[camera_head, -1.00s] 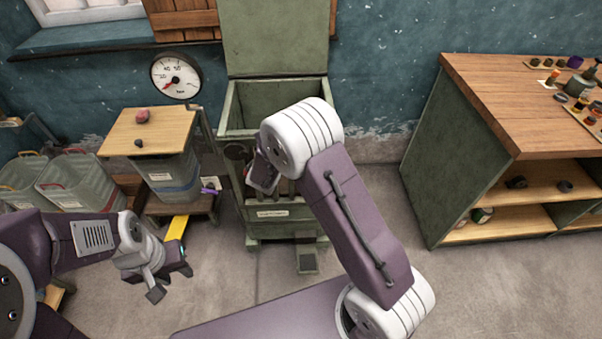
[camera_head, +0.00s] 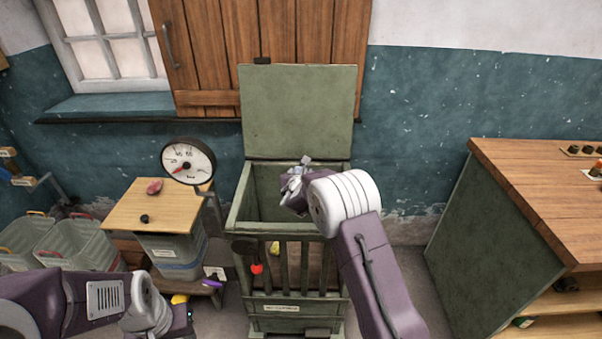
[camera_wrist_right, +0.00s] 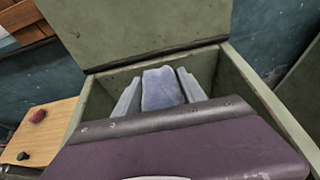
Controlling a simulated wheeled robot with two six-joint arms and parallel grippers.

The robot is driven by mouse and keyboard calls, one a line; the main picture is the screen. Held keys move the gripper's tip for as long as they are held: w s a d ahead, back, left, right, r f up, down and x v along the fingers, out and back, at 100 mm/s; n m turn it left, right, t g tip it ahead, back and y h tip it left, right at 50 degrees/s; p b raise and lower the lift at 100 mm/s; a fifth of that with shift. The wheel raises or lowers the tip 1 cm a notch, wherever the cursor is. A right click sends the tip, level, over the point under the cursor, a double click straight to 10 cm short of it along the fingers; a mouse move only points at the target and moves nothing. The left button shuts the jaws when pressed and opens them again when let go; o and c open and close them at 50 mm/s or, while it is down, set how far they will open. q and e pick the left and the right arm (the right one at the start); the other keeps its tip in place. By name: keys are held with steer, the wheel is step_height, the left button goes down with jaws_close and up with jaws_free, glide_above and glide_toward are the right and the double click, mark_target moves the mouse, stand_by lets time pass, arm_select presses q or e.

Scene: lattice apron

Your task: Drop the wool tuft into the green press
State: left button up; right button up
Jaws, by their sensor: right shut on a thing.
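The green press (camera_head: 275,229) stands against the wall with its lid (camera_head: 300,112) raised and its top open; its open box also fills the right wrist view (camera_wrist_right: 265,88). My right gripper (camera_head: 301,170) is over the press opening, seen small in the head view. In the right wrist view its two grey fingers (camera_wrist_right: 160,92) are shut on a pale blue-grey wool tuft (camera_wrist_right: 161,86), with the press opening around them. My left gripper (camera_head: 184,318) is low at the bottom edge of the head view, its fingers mostly cut off.
A dial gauge (camera_head: 188,161) stands left of the press, beside a wooden-topped stand (camera_head: 160,206) with a reddish lump (camera_head: 154,187) and a dark knob (camera_head: 145,218). Clear bins (camera_head: 75,243) are at far left. A wooden-topped cabinet (camera_head: 540,190) stands at right.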

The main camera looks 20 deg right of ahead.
steer(key=f, duration=0.1)
steer(key=f+b, duration=0.1)
steer(key=f, duration=0.3)
steer(key=shift+w+f+b, duration=0.2)
steer(key=shift+w+b, duration=0.05)
steer(key=shift+b, duration=0.15)
steer(key=shift+d, duration=0.1)
steer(key=o, duration=1.4)
steer(key=b+v, duration=0.1)
steer(key=v, duration=0.8)
